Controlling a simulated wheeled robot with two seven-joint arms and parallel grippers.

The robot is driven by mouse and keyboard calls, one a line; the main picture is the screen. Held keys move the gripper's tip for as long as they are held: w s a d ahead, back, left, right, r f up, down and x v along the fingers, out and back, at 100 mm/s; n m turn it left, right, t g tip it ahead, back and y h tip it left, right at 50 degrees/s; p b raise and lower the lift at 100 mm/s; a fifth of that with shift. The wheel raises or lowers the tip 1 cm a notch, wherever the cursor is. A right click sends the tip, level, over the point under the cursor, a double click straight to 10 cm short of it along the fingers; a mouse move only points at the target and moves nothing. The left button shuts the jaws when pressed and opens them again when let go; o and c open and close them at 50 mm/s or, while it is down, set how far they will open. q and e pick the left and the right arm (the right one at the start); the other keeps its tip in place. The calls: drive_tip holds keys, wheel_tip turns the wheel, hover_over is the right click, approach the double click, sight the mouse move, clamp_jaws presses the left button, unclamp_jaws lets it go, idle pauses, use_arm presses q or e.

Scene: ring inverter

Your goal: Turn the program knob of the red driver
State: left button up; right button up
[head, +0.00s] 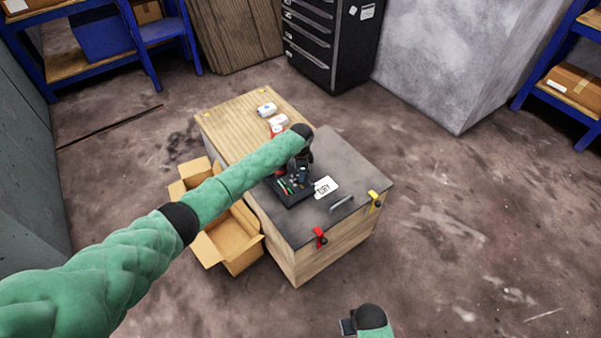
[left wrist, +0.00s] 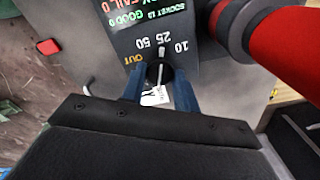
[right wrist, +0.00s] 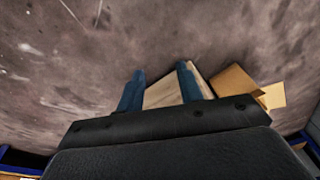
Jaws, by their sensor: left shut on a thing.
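The program knob (left wrist: 161,72) is black and round with a white pointer line. It sits on a dark panel (left wrist: 130,38) with marks 10, 25, 50 and OUT. The pointer line runs up the picture toward the 25 mark. My left gripper (left wrist: 160,88) has its blue fingers closed on either side of the knob. A red and black cylindrical body (left wrist: 285,45), seemingly the red driver, lies right of the panel. In the head view my left arm hides the knob. My right gripper (right wrist: 160,88) is empty, its blue fingers apart; it also shows in the head view (head: 347,326), away from the bench.
The grey bench top (head: 345,165) holds a black tray (head: 291,197) with small coloured items, a DRY card (head: 326,187), a grey handle (head: 342,202), and red (head: 320,238) and yellow (head: 376,201) clamps. Open cardboard boxes (head: 228,240) stand at the bench's left side.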

use_arm(q)
drive_tip(key=shift+w+r, duration=0.1)
use_arm(e)
drive_tip(key=shift+f, duration=0.15)
use_arm(q)
drive_tip(key=o, duration=1)
drive_tip(key=shift+c, duration=0.2)
use_arm(e)
drive_tip(key=shift+s+f, duration=0.15)
drive_tip(key=shift+s, duration=0.1)
use_arm(q)
drive_tip(key=shift+r, duration=0.2)
wheel_tip(320, 180, up, 7)
drive_tip(key=shift+r+b, duration=0.15)
drive_tip(key=shift+b, duration=0.7)
use_arm(e)
wheel_tip(320, 180, up, 7)
drive_tip(key=shift+w+a, duration=0.25)
drive_tip(key=shift+w, duration=0.15)
